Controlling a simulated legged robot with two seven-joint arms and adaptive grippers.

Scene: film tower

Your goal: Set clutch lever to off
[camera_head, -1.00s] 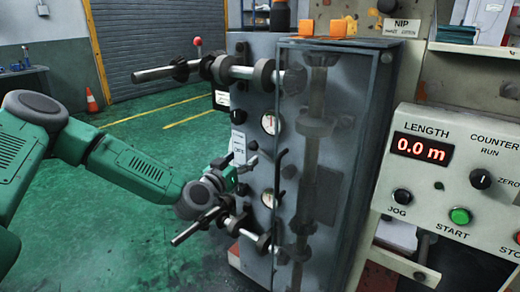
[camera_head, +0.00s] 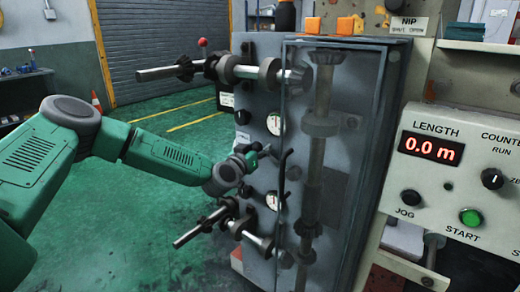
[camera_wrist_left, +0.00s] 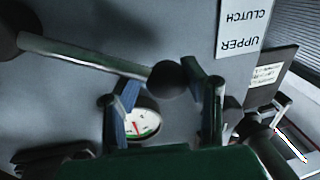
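The clutch lever (camera_wrist_left: 90,57) is a pale rod ending in a dark ball knob (camera_wrist_left: 168,80) in the left wrist view. The UPPER CLUTCH label (camera_wrist_left: 243,28) appears upside down on the grey panel beside it. My left gripper (camera_wrist_left: 165,98) is open, with one finger on each side of the ball knob; I cannot tell whether either touches it. In the head view my left gripper (camera_head: 256,157) is in front of the machine's panel, between the two gauges, and largely hides the label and lever. My right gripper is not in view.
Roller shafts project from the machine above (camera_head: 205,68) and below (camera_head: 215,222) my left gripper. Gauges (camera_head: 273,124) sit close to its right. A clear guard box (camera_head: 330,150) covers the panel's right side. The counter console (camera_head: 450,180) stands farther right. Green floor (camera_head: 150,245) is open at left.

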